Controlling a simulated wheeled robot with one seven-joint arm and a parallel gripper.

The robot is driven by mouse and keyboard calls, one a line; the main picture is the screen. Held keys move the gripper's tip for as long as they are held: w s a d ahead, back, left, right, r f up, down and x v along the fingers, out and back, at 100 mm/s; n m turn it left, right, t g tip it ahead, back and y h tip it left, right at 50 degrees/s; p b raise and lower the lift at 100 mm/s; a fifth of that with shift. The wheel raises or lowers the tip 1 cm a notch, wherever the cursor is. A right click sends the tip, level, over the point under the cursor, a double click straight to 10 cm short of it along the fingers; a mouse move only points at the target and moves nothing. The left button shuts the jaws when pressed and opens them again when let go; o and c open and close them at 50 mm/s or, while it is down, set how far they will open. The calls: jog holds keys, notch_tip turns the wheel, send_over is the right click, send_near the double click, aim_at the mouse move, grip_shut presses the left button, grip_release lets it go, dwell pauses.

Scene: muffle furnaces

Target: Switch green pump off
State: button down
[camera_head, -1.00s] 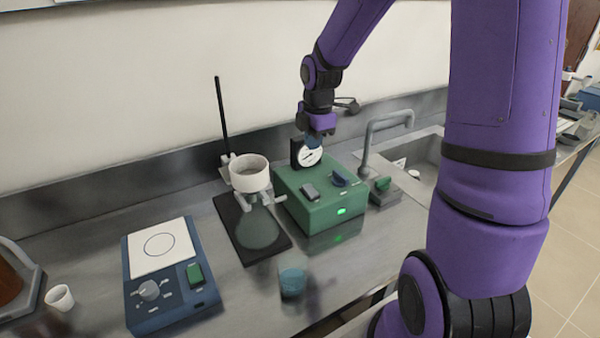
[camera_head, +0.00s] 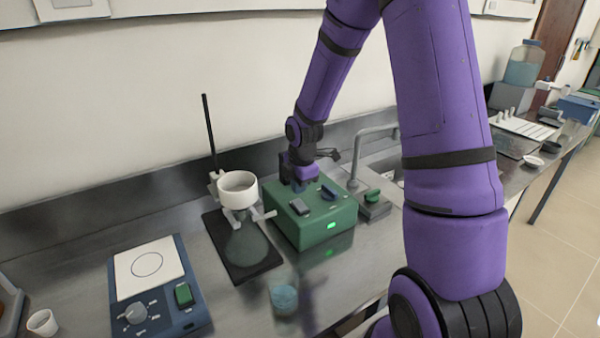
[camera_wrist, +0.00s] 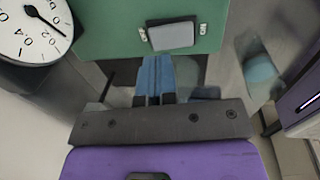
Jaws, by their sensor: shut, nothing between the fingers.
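The green pump (camera_head: 312,224) is a box on the steel bench, with a lit green light (camera_head: 331,226) on its front. In the wrist view I see the green top (camera_wrist: 105,30), the grey switch (camera_wrist: 172,36) and part of a white dial gauge (camera_wrist: 35,30). My gripper (camera_head: 300,186) is low over the pump's back part. Its blue fingers (camera_wrist: 157,62) are together and empty, showing just below the switch in the wrist view. Contact cannot be told.
A stand with a white funnel (camera_head: 238,190) over a flask is left of the pump. A blue hotplate (camera_head: 160,285) stands front left. A blue-liquid beaker (camera_head: 285,298) stands in front. A tap (camera_head: 372,132) and a small box with a green knob (camera_head: 372,205) are at right.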

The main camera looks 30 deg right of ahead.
aim_at(300, 204)
jog(key=shift+w+f, duration=0.15)
jog(key=shift+f, duration=0.8)
jog(key=shift+w+f, duration=0.15)
jog(key=shift+f, duration=0.8)
jog(key=shift+w+f+g, duration=0.1)
jog(key=shift+f+g, duration=0.1)
jog(key=shift+g, duration=0.1)
jog(key=shift+s, duration=0.25)
jog(key=shift+s+r, duration=0.2)
jog(key=shift+s, duration=0.4)
